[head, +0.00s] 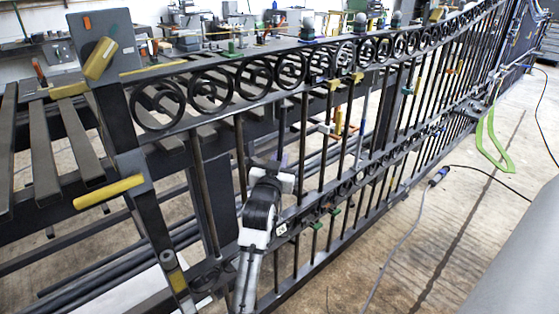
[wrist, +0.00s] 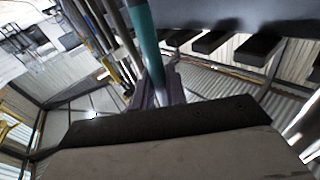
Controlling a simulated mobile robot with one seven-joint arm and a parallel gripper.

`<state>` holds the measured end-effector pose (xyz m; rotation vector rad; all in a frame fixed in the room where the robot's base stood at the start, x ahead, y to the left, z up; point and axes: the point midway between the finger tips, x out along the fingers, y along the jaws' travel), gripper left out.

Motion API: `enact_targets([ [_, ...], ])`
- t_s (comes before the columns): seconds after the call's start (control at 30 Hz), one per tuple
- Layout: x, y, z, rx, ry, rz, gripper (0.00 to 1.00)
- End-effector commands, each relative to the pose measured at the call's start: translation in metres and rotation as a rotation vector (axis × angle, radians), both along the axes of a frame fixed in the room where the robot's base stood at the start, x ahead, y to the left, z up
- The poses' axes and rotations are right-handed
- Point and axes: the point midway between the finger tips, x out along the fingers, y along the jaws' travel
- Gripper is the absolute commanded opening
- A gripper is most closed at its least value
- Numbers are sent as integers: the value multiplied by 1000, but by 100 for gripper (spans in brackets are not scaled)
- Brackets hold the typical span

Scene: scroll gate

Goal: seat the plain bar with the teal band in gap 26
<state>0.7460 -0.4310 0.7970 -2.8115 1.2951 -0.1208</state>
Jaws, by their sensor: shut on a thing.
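My gripper (head: 283,168) is at the near part of the dark scroll gate (head: 262,197), between upright bars and below the row of scroll rings. In the wrist view my gripper (wrist: 164,85) is shut on a bar with a teal band (wrist: 148,45). The bar stands tilted in the picture, and its lower part runs down between the fingers. Its ends are hidden or out of frame. In the head view I cannot make out the teal band, and no gap number is legible. I cannot tell whether the bar touches the rails.
Yellow-handled clamps (head: 108,191) grip the near end post. Dark slats (head: 45,150) lie behind it on the left. A workbench with tools (head: 240,45) stands behind the gate. A cable (head: 395,250) crosses the floor, which is open at the right.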

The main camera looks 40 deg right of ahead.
Motion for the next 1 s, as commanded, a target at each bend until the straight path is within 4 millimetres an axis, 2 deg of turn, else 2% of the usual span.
enact_targets([
  [1.0, 0, 0, -11, -3, -4, 0, 0],
])
